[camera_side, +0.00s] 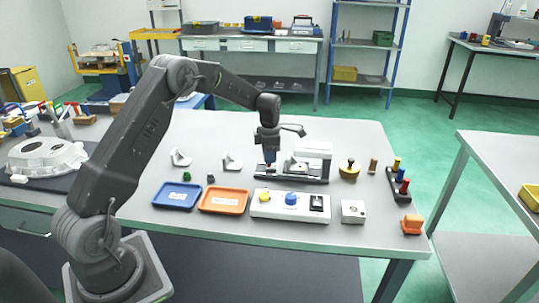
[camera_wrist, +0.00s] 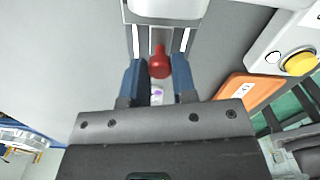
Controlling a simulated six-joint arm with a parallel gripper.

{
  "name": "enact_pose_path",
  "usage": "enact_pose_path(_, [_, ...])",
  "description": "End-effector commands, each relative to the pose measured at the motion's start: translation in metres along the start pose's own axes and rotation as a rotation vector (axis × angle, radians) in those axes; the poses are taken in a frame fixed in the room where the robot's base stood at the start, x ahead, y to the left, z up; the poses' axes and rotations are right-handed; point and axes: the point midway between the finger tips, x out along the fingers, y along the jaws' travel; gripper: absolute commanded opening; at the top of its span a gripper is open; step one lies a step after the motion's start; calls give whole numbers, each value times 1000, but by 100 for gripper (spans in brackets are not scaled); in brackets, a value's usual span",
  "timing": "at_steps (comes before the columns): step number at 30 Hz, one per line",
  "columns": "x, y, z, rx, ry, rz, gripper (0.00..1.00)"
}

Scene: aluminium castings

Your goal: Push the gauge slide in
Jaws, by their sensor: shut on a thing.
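The gauge (camera_side: 313,152) is a pale grey block on a dark base with a rail, in the middle of the table in the side view. Its pale body also shows at the top of the wrist view (camera_wrist: 167,10), with two light rails leading down from it. A red knob (camera_wrist: 159,63) lies between these rails, in front of the body; I take it for the slide's handle. My gripper (camera_side: 270,165) points down at the left end of the base. The slide under the knob is mostly hidden.
In front lie a blue tray (camera_side: 178,195), an orange tray (camera_side: 223,200) and a control box (camera_side: 290,206) with yellow and blue knobs. Two pale brackets (camera_side: 232,161) stand left of the gauge. A brass knobbed piece (camera_side: 349,169) stands to its right.

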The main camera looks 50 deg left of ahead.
Motion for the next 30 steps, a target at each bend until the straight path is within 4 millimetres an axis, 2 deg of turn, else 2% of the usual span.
enact_pose_path(9, [0,-9,33,3,-1,1,0])
enact_pose_path(17, [-1,-10,36,2,-6,3,0])
enact_pose_path(18, [-1,-10,36,1,-6,2,29])
enact_pose_path(25, [0,-9,34,1,-3,1,51])
enact_pose_path(30, [0,-9,34,0,-1,1,51])
